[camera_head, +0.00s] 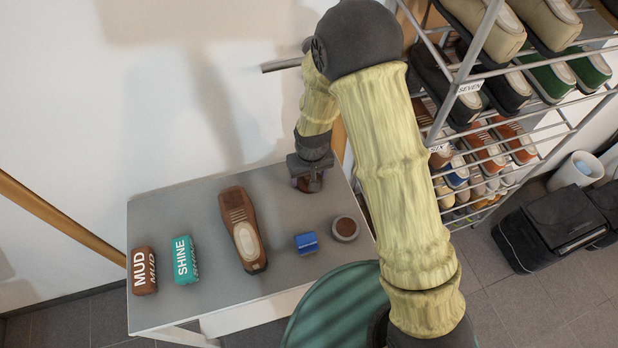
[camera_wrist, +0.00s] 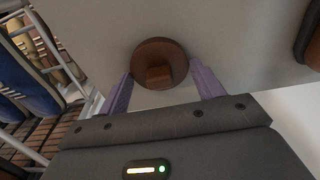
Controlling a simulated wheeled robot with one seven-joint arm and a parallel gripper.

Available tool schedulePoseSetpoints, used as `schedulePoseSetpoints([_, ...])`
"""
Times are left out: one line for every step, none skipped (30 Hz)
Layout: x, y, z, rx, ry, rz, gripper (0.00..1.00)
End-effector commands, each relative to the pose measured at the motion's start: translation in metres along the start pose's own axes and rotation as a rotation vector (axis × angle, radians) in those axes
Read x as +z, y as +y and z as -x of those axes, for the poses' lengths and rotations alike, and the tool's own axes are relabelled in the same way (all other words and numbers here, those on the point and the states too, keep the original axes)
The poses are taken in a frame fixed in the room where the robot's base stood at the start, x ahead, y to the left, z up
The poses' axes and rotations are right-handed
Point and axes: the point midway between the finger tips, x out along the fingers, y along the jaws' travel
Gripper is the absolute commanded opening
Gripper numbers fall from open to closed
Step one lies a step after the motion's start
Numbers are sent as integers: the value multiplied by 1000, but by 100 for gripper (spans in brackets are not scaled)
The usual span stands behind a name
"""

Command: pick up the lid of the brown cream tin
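The round brown lid with a square knob (camera_wrist: 159,51) lies on the grey table in the wrist view, centred just beyond my fingertips. My gripper (camera_wrist: 162,78) is open and empty, with its purple fingers spread to either side of the knob. In the head view my gripper (camera_head: 309,182) is low over the back right of the table, and partly hides the lid (camera_head: 307,189). I cannot tell the exact height of the fingertips above the table. The open tin of brown cream (camera_head: 345,229) stands apart, nearer the table's front right.
On the grey table (camera_head: 190,212) are a blue block-like item (camera_head: 306,243), a brown shoe (camera_head: 242,230), a teal SHINE brush (camera_head: 185,259) and a brown MUD brush (camera_head: 144,270). A metal shoe rack (camera_head: 463,75) stands at right. A black bag (camera_head: 545,230) sits on the floor.

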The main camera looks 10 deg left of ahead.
Motion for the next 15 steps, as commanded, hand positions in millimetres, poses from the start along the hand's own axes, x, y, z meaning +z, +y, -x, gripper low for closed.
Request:
schedulePoseSetpoints([0, 0, 0, 0, 0, 0, 53])
schedulePoseSetpoints([0, 0, 0, 0, 0, 0, 47])
schedulePoseSetpoints([0, 0, 0, 0, 0, 0, 45])
schedulePoseSetpoints([0, 0, 0, 0, 0, 0, 45])
schedulePoseSetpoints([0, 0, 0, 0, 0, 0, 45])
schedulePoseSetpoints([0, 0, 0, 0, 0, 0, 45])
schedulePoseSetpoints([0, 0, 0, 0, 0, 0, 45])
schedulePoseSetpoints([0, 0, 0, 0, 0, 0, 45])
schedulePoseSetpoints([0, 0, 0, 0, 0, 0, 45])
schedulePoseSetpoints([0, 0, 1, 0, 0, 0, 45])
schedulePoseSetpoints([0, 0, 1, 0, 1, 0, 45])
schedulePoseSetpoints([-1, 0, 3, 0, 1, 0, 45])
schedulePoseSetpoints([-1, 0, 5, 0, 1, 0, 45])
schedulePoseSetpoints([-2, 0, 8, 0, 2, 0, 45])
schedulePoseSetpoints([-2, 0, 12, 0, 3, 0, 45])
